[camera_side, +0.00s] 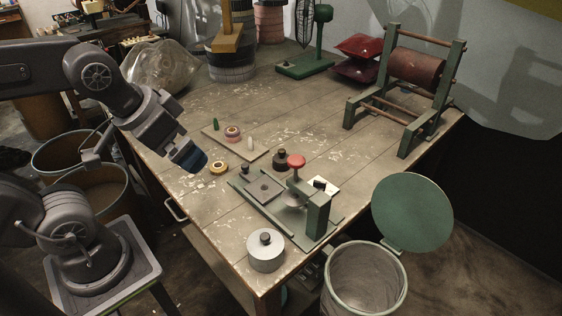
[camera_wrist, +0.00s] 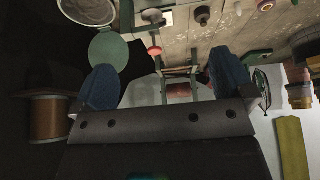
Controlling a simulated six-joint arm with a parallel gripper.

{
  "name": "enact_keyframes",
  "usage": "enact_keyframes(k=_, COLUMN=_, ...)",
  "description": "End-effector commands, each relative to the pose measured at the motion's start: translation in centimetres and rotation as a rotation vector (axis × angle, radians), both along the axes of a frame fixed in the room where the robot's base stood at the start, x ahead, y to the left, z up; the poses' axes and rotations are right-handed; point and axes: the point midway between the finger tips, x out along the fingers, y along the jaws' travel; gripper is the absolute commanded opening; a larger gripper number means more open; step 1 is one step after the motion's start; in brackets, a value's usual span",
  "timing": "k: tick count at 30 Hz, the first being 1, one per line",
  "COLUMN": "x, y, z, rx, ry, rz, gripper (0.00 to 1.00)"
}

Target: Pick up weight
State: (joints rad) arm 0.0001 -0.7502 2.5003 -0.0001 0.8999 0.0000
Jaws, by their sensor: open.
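A silver cylindrical weight (camera_side: 266,253) with a black knob on top stands upright at the front edge of the table. A smaller dark knobbed piece (camera_side: 281,159) stands further back, by the green press (camera_side: 317,214). My gripper (camera_side: 190,160) hangs above the table's left part, apart from both. In the wrist view its two blue fingers (camera_wrist: 165,80) are spread, with nothing held between them.
A small board (camera_side: 236,145) carries a tape roll and small pegs; a yellow tape roll (camera_side: 219,167) lies beside it. A green frame with a brown roller (camera_side: 416,68) stands at the right. A lidded bin (camera_side: 365,280) is below the front corner. The table's middle is mostly clear.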

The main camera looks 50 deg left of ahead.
Motion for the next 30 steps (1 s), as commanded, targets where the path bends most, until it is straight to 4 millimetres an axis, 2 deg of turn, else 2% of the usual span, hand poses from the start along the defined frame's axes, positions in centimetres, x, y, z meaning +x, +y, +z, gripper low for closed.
enact_keyframes(k=14, x=0.0, y=0.0, z=0.0, rx=0.000, ry=0.000, rz=0.000, gripper=1.00)
enact_keyframes(k=17, x=0.0, y=0.0, z=0.0, rx=0.000, ry=0.000, rz=0.000, gripper=0.93)
enact_keyframes(k=23, x=0.1, y=0.0, z=0.0, rx=0.000, ry=0.001, rz=0.002, gripper=0.93)
enact_keyframes(k=26, x=0.8, y=0.2, z=0.3, rx=-0.003, ry=0.009, rz=0.025, gripper=0.93)
enact_keyframes(k=30, x=3.9, y=0.8, z=1.1, rx=-0.021, ry=0.044, rz=0.132, gripper=0.93)
